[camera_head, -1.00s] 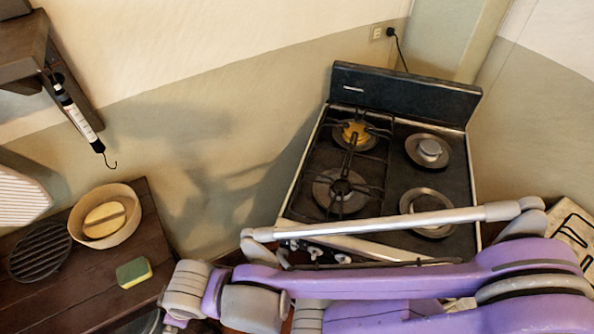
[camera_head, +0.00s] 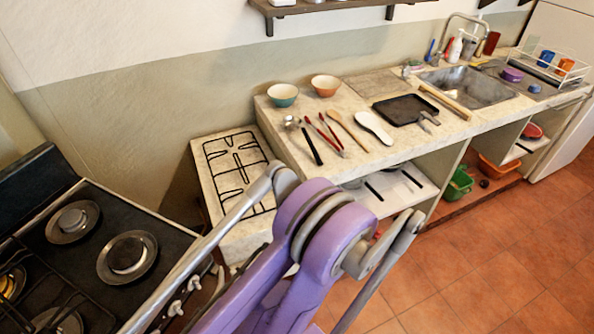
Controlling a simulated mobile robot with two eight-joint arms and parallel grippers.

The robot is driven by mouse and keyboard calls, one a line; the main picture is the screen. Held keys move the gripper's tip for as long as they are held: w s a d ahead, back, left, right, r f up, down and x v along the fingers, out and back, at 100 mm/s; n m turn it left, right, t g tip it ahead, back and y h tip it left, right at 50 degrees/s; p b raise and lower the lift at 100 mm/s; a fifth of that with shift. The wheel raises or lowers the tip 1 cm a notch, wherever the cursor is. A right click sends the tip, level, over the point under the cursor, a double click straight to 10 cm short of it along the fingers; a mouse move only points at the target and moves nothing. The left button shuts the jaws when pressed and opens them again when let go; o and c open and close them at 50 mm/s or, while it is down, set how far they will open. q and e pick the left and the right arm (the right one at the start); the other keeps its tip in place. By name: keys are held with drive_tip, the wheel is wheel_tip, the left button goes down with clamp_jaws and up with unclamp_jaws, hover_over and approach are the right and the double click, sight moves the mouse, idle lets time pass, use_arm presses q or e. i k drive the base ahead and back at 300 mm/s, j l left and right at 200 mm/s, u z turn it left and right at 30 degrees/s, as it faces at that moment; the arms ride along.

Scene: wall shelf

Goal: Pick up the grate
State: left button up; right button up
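A black wire grate (camera_head: 243,160) lies flat on a low pale stone slab between the stove and the counter. One of my purple arms crosses in front and covers its lower right part. Another black grate sits on the left burners of the stove (camera_head: 172,232), partly cut off at the lower left edge. The stove's right burners are bare. Neither of my grippers shows in this view.
A stone counter (camera_head: 292,152) right of the slab holds two bowls (camera_head: 325,85), utensils, a black pan (camera_head: 404,109) and a sink (camera_head: 468,87). A shelf (camera_head: 335,6) hangs above. The tiled floor (camera_head: 490,270) is clear at lower right.

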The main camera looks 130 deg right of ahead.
sight(254, 137)
drive_tip(key=z, duration=4)
drive_tip(key=u, duration=0.7)
drive_tip(key=l+u, duration=0.25)
drive_tip(key=u, duration=0.2)
drive_tip(key=i+l+u, duration=0.1)
drive_tip(key=l+u, duration=0.15)
drive_tip(key=u, duration=0.15)
drive_tip(key=l+u, duration=0.25)
drive_tip(key=u, duration=0.2)
drive_tip(key=l+u, duration=0.15)
drive_tip(key=l, duration=0.2)
drive_tip(key=k+l+u, duration=0.15)
drive_tip(key=l, duration=0.2)
drive_tip(key=k+l+u, duration=0.15)
drive_tip(key=l, duration=0.55)
drive_tip(key=k+l, duration=0.15)
drive_tip(key=l, duration=0.15)
